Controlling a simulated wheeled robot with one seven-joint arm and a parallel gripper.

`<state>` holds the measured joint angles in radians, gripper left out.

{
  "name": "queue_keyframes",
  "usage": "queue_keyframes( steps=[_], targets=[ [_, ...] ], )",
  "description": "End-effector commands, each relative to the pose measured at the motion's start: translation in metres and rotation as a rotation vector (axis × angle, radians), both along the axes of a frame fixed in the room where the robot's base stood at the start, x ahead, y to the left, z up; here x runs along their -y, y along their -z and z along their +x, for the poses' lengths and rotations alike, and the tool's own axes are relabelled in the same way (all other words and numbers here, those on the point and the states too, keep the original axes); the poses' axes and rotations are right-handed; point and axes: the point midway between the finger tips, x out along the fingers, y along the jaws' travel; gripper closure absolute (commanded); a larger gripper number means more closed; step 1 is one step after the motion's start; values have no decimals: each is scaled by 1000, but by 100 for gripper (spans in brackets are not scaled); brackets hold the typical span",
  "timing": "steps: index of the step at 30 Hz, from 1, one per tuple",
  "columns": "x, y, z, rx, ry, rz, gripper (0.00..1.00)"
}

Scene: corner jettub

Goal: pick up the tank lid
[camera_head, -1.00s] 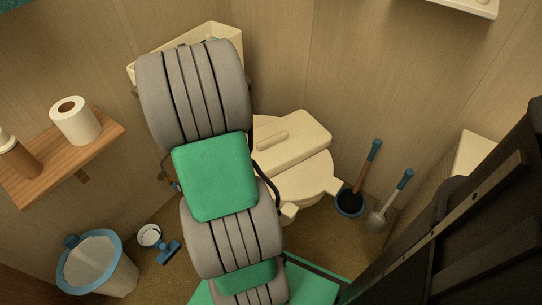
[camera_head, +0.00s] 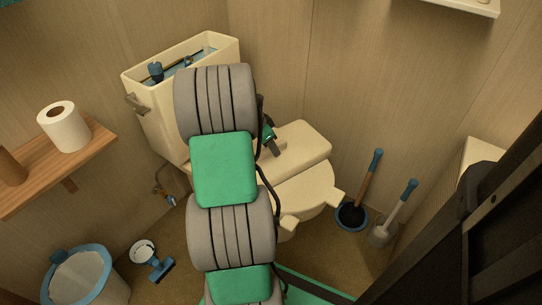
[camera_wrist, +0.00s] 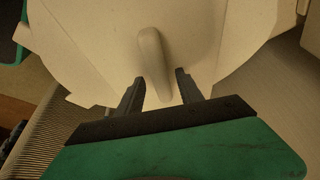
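The tank lid (camera_head: 303,143) is a cream slab lying on top of the toilet seat cover (camera_head: 305,187), off the tank. In the head view my gripper (camera_head: 272,147) shows partly at the lid's left side, and my arm hides the lid's left part.
The toilet tank (camera_head: 160,118) stands open behind my arm, its inner parts showing. A plunger (camera_head: 352,215) and a brush (camera_head: 382,232) stand at the right. A shelf with a paper roll (camera_head: 64,126) is at the left, above a blue-rimmed bin (camera_head: 78,282).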

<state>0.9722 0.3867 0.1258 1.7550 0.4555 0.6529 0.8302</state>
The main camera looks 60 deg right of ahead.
Motion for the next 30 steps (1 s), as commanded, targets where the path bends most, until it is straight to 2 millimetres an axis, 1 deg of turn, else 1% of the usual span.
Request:
queue_keyframes(
  steps=[1, 2, 15, 30],
  targets=[
    [0, 0, 0, 0, -1, 0, 62],
    [0, 0, 0, 0, -1, 0, 64],
    [-1, 0, 0, -1, -1, 2, 100],
    [-1, 0, 0, -1, -1, 2, 100]
  ],
)
